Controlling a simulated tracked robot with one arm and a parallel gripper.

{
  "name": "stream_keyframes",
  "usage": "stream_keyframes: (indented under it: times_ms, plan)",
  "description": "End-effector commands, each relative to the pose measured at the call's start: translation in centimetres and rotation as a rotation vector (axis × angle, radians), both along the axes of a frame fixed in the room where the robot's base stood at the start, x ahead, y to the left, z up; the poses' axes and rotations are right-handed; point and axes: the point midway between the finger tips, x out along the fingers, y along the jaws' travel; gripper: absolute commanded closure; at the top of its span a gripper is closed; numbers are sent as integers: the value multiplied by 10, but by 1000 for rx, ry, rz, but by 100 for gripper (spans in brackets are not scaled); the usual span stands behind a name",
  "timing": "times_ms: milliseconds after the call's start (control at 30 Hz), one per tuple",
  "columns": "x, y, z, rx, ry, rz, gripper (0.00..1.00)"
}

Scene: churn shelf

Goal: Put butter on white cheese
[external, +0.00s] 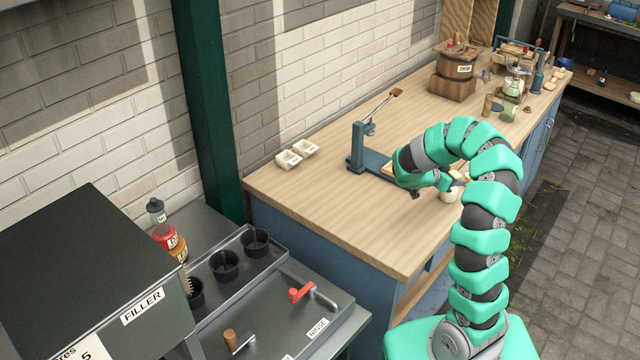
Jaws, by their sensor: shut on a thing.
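My gripper (453,181) is low over the wooden workbench, beside the blue lever press, and partly hidden by my own arm. It is shut on a small pale thing, too small and covered to tell clearly whether it is the butter. A whitish, rounded thing (449,195) sits on the bench just below my gripper; I cannot tell whether it is the white cheese. Whether it touches what I hold is not clear.
The blue lever press (358,148) stands left of my gripper. Two small white tubs (289,160) (305,149) are near the wall. A wooden churn (457,62) and jars (509,112) stand at the far end. The bench's near left part (340,225) is clear.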

Motion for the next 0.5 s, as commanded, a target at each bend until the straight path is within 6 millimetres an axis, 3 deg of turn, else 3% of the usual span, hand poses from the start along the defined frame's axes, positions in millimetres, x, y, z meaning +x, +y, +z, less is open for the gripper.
stream_keyframes:
  times_ms: [267, 500]
  plan:
    - [22, -5, -3, -2, 0, -3, 82]
    - [21, -5, -30, -2, 4, 1, 82]
